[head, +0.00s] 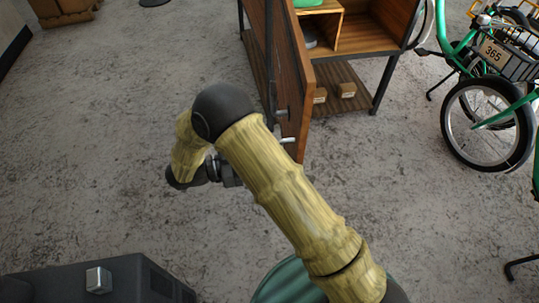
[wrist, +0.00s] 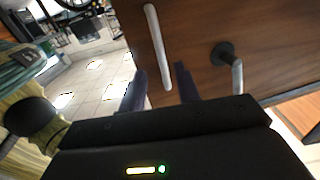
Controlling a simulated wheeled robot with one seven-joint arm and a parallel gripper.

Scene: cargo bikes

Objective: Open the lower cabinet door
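The wooden cabinet door (head: 290,75) stands out from the cabinet (head: 375,38), its edge toward me in the head view. Two short metal handles, one upper (head: 282,113) and one lower (head: 287,139), show on its near edge region. My gripper (head: 229,173) is left of the door, partly hidden behind my arm. In the wrist view its two dark fingers (wrist: 158,78) are apart. A pale bar handle (wrist: 156,40) appears between them in the picture; contact cannot be told. Another handle (wrist: 230,66) with a dark round mount is to the right on the brown panel.
Green cargo bikes (head: 487,122) stand at right. A dark case (head: 95,281) is at lower left. The grey floor at left is mostly clear.

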